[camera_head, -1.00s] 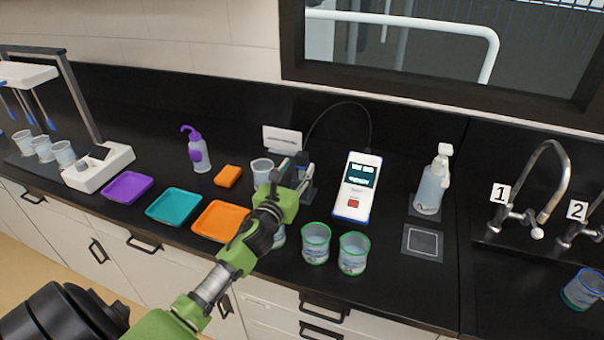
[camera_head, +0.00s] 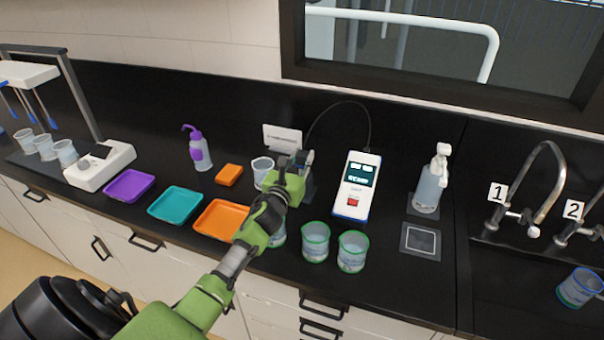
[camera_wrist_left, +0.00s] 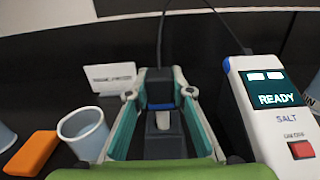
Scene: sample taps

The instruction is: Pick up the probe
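The salt meter (camera_head: 357,186) is white with a blue edge, and its screen reads READY in the left wrist view (camera_wrist_left: 278,98). A dark cable loops from it to the probe (camera_wrist_left: 163,118), which looks upright, grey-white and dark, in a dark stand (camera_wrist_left: 158,88). My left gripper (camera_head: 298,158) is at the stand, just left of the meter. In the left wrist view its two fingers (camera_wrist_left: 160,94) are apart, one on each side of the probe, with gaps visible. In the head view the gripper mostly hides probe and stand. My right gripper is not in view.
A white cup (camera_head: 262,168) and an orange sponge (camera_head: 229,174) stand left of the gripper. Green-rimmed beakers (camera_head: 315,243) are in front. Purple, teal and orange trays (camera_head: 222,219) lie left. A spray bottle (camera_head: 430,188) stands right of the meter.

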